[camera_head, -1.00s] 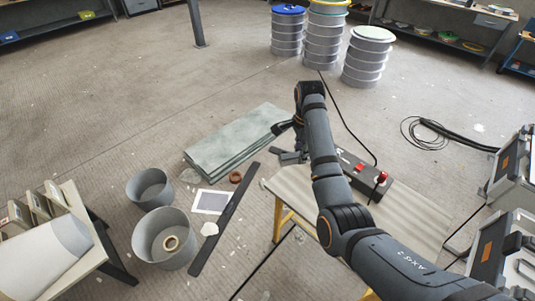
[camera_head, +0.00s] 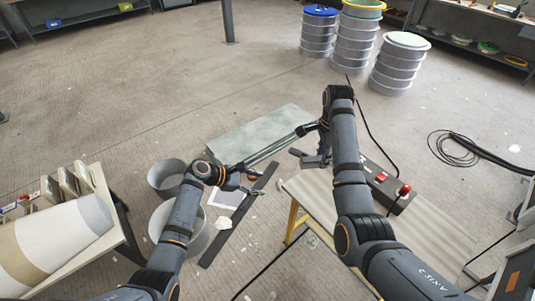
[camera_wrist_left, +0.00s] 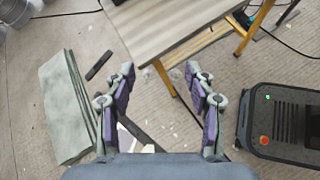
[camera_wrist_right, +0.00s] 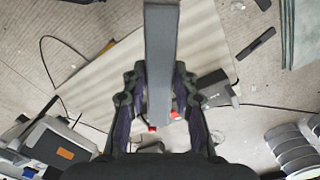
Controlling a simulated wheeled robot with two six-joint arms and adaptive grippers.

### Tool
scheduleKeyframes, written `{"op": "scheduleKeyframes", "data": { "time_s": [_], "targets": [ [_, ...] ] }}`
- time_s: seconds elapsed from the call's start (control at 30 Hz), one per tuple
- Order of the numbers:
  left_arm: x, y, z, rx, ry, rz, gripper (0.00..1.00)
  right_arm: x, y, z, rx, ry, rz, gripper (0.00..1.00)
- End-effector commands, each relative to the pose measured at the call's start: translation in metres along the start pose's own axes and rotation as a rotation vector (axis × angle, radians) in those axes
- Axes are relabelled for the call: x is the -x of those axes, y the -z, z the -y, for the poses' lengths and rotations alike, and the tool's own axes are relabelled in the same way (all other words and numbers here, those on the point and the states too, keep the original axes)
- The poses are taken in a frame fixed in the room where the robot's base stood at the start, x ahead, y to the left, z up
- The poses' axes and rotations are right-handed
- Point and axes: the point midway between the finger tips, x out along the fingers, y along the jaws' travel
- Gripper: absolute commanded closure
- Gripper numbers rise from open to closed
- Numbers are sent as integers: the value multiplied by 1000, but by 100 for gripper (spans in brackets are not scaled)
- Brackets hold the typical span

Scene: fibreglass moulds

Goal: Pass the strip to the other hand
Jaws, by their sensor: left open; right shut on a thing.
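A flat, straight grey strip (camera_wrist_right: 161,50) shows in the right wrist view. It runs from the top edge down between the fingers of my right gripper (camera_wrist_right: 160,105), which is shut on it. In the head view my right gripper (camera_head: 312,147) hangs above the floor near the green-grey stack, and I cannot clearly tell the strip from what lies behind it. My left gripper (camera_head: 254,182) is a little left of and nearer than the right one. In the left wrist view my left gripper (camera_wrist_left: 160,75) has its fingers wide apart with nothing between them.
A striped-top table (camera_head: 420,220) with a red-button control box (camera_head: 395,190) stands at right. A green-grey stack of sheets (camera_head: 260,130) and a long dark bar (camera_head: 222,240) lie on the floor. Grey buckets (camera_head: 165,178) stand left, near a side table (camera_head: 110,235).

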Motion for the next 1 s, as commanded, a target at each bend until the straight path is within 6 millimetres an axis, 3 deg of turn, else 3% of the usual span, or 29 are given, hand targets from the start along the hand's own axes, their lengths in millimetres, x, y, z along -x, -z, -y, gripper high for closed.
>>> {"op": "scheduleKeyframes", "data": {
  "time_s": [0.03,0.1,0.2,0.3,0.4,0.63,1.0],
  "targets": [
    [10,-30,-10,27,11,53,45,0,0,0,0,0,0,100],
    [24,-66,-18,70,41,120,45,0,0,0,0,0,0,100],
    [41,-106,-22,113,87,189,45,0,0,0,0,0,0,100],
    [54,-131,-22,137,123,229,45,0,0,0,0,0,0,100],
    [60,-142,-22,149,143,247,45,0,0,0,0,0,0,100],
    [55,-146,-21,155,148,252,45,0,0,0,0,0,0,100],
    [-15,-166,-12,155,149,253,45,0,0,0,0,0,0,100]
  ]
}}
